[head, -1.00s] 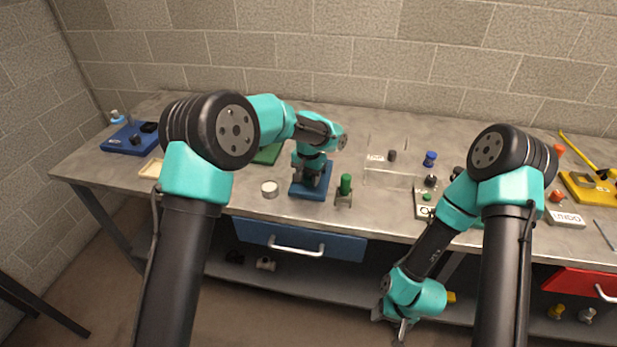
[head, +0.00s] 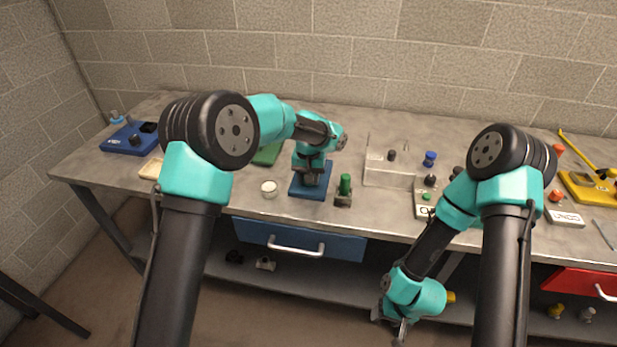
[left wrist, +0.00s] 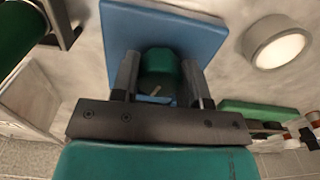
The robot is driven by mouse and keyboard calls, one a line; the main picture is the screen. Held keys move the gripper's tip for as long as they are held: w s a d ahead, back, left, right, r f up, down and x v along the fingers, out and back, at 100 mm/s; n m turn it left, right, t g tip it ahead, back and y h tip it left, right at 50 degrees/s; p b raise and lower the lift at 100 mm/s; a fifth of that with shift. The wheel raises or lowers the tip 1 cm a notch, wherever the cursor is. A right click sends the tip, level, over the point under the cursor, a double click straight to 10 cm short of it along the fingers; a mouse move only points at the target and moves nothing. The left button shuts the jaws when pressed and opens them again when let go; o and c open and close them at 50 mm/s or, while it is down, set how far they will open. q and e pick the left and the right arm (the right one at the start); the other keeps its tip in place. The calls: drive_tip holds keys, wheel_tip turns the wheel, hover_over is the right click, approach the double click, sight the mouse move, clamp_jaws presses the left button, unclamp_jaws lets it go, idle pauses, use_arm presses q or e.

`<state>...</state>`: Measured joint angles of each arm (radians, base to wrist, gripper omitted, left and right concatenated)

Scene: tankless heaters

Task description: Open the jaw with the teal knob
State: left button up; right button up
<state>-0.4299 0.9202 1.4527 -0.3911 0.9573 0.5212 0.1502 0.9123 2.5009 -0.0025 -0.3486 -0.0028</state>
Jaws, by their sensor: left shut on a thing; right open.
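A blue base plate (head: 298,190) lies on the bench at the middle of the head view; it also fills the upper middle of the left wrist view (left wrist: 118,35). A dark teal knob (left wrist: 160,68) with a pale mark stands over the plate, between the fingers of my left gripper (left wrist: 162,88). The left gripper (head: 312,180) points down over the plate and is shut on the knob. I cannot make out a jaw on the plate; the gripper covers much of it. My right gripper (head: 402,328) is open and empty, low in front of the bench.
A green cylinder (head: 345,184) in a grey holder stands just right of the plate. A round white-topped disc (head: 269,188) lies to its left. A clear-walled tray (head: 388,179) and a blue knob (head: 430,158) are further right. A blue drawer (head: 340,247) is below the bench top.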

use_arm(q)
drive_tip(key=o, duration=0.9)
drive_tip(key=shift+o, duration=0.2)
drive_tip(key=shift+r, duration=0.15)
wheel_tip(320, 180, up, 17)
drive_tip(key=shift+r, duration=0.1)
drive_tip(key=s+a+f+n+h, duration=0.1)
drive_tip(key=s+a+f, duration=0.5)
drive_tip(key=f, duration=0.5)
drive_tip(key=s+a+f+n+g+h, duration=0.1)
drive_tip(key=s+a+f+h, duration=0.1)
drive_tip(key=s+a+f, duration=0.65)
drive_tip(key=s+a+f+h, duration=0.15)
drive_tip(key=s+f, duration=0.35)
drive_tip(key=f, duration=0.8)
drive_tip(key=s+a+f+n+t, duration=0.1)
drive_tip(key=s+a+f, duration=0.2)
drive_tip(key=s+f, duration=0.2)
drive_tip(key=s+a+f, duration=0.3)
drive_tip(key=s+f, duration=0.1)
drive_tip(key=s, duration=0.4)
drive_tip(key=shift+s+a+f+n+t+y, duration=0.2)
drive_tip(key=shift+s+f+n+t+y, duration=0.15)
drive_tip(key=shift+n+t, duration=0.05)
